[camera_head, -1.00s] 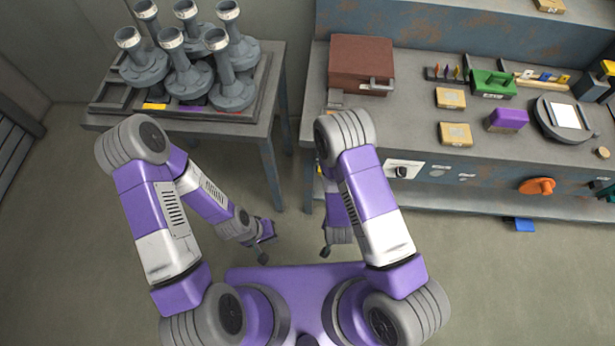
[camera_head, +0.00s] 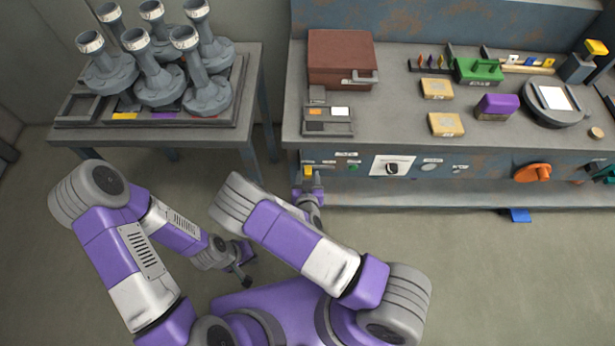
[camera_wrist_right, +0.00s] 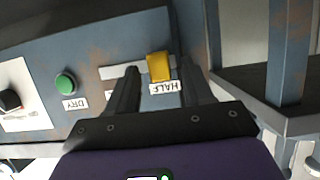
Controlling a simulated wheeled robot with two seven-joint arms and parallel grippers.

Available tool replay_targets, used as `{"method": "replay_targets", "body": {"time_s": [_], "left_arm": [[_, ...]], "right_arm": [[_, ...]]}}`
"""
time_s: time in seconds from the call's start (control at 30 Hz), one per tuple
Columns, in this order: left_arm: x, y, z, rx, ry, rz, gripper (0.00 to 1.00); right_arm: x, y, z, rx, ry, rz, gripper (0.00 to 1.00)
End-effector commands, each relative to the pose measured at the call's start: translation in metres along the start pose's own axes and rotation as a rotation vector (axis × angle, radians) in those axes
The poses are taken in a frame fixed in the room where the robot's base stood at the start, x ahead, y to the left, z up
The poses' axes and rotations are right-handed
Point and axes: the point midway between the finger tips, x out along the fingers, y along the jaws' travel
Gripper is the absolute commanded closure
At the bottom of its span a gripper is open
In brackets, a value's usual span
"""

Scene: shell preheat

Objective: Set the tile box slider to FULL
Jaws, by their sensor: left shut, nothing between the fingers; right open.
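The slider's yellow knob (camera_wrist_right: 159,67) sits on the front panel of the bench, at one end of a pale slot (camera_wrist_right: 118,72). A label reading HALF (camera_wrist_right: 166,88) is right beside the knob; another label is mostly hidden behind a finger. The knob also shows in the head view (camera_head: 308,170), low on the panel's left end. My right gripper (camera_head: 310,184) is open in front of it; in the right wrist view its fingers (camera_wrist_right: 157,80) flank the knob with gaps on both sides. My left gripper (camera_head: 243,275) is shut and empty, low over the floor.
A green button (camera_wrist_right: 65,84) labelled DRY and a black knob (camera_wrist_right: 10,100) are on the same panel. The bench (camera_head: 390,120) holds a brown box (camera_head: 340,58). A side table (camera_head: 250,75) with grey flanged parts stands left, across a gap.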

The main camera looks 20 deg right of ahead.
Motion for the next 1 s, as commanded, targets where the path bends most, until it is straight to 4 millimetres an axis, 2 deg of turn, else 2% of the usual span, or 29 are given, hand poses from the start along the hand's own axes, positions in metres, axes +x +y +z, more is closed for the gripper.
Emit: {"method": "replay_targets", "body": {"time_s": [0.13, 0.4, 0.47, 0.73, 1.0], "left_arm": [[0.0028, -0.0011, -0.0001, 0.000, 0.000, 0.000, 1.00], [0.0026, -0.0011, -0.0001, 0.000, 0.000, 0.000, 1.00], [0.0026, -0.0011, -0.0001, 0.000, 0.000, 0.000, 1.00], [0.0026, -0.0011, -0.0001, 0.000, 0.000, 0.000, 1.00], [0.0026, -0.0011, -0.0001, 0.000, 0.000, 0.000, 1.00]], "right_arm": [[0.0112, 0.0003, 0.0004, 0.000, -0.001, 0.001, 0.49], [0.0125, 0.0003, 0.0000, -0.001, -0.002, 0.000, 0.49], [0.0124, 0.0003, 0.0000, -0.001, -0.002, 0.000, 0.57], [0.0123, 0.0002, 0.0000, -0.001, -0.002, 0.000, 0.98], [0.0122, 0.0002, 0.0001, -0.001, -0.002, -0.001, 1.00]]}}
